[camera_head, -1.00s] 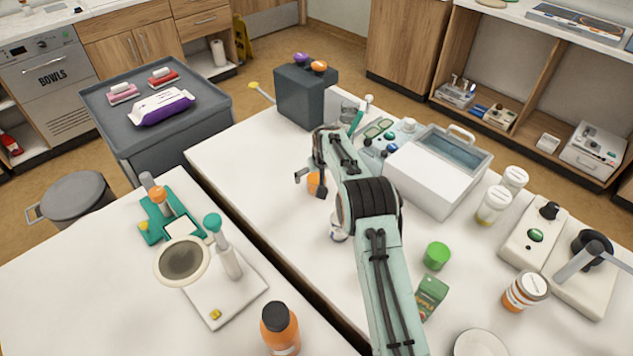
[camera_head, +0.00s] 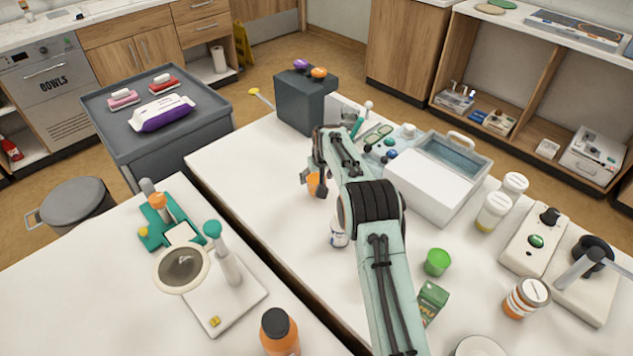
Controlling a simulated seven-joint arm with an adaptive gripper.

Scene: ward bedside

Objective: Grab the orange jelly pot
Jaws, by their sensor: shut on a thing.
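The orange jelly pot (camera_head: 314,183) is a small orange cup at the far part of the right-hand white table. My gripper (camera_head: 315,184) is around it, with a dark finger on each side, and is shut on it. My arm comes from the bottom of the picture and partly hides the pot. I cannot tell whether the pot's base touches the table.
A white bottle (camera_head: 338,234) stands just nearer than the pot, partly behind my arm. A lidded box (camera_head: 434,180) and a green pot (camera_head: 437,262) stand to the right. A dark grey box (camera_head: 302,104) stands behind. Clear tabletop lies left of my gripper.

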